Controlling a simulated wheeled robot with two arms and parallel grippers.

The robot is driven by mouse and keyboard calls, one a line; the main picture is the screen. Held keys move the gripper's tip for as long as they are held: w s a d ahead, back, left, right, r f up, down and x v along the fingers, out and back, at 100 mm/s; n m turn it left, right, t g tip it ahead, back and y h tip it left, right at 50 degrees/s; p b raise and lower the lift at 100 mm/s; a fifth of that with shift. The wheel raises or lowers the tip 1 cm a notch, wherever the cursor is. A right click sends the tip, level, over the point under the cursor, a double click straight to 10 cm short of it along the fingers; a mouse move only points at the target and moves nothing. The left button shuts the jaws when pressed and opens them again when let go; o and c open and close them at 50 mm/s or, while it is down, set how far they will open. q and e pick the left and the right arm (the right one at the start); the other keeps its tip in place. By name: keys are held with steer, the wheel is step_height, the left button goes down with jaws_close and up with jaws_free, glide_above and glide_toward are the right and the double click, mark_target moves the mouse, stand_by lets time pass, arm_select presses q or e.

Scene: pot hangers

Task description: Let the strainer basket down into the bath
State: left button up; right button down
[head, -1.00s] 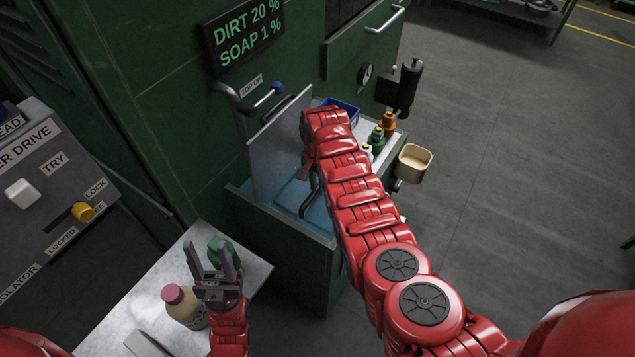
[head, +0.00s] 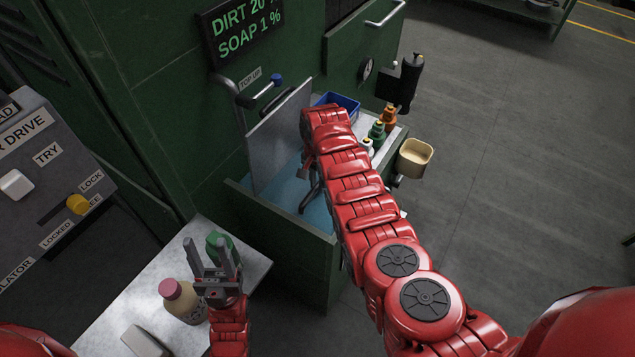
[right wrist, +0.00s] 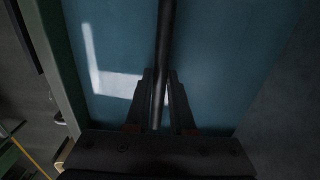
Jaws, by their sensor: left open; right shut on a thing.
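The bath (head: 317,217) is a green tank with blue water, below a raised grey panel. My right gripper (right wrist: 160,105) is shut on a dark rod, seemingly the strainer basket's handle (right wrist: 165,35), which stands out over the blue water in the right wrist view. In the head view the handle (head: 308,200) shows as a thin dark bar running down to the water beside my right arm. The basket's body cannot be made out; my arm hides part of the bath. My left gripper (head: 215,258) is open and empty above the metal side table.
The side table (head: 150,290) holds a cream bottle with a pink cap (head: 180,298), a green object (head: 222,245) and a pale block (head: 145,342). A cream cup (head: 414,157) sits at right.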

steer(key=shift+f, duration=0.15)
steer(key=c, duration=0.7)
jaws_free()
step_height(320, 180, up, 17)
steer(key=p, duration=0.7)
steer(key=shift+r+p, duration=0.2)
steer(key=shift+p, duration=0.1)
steer(key=shift+s, duration=0.1)
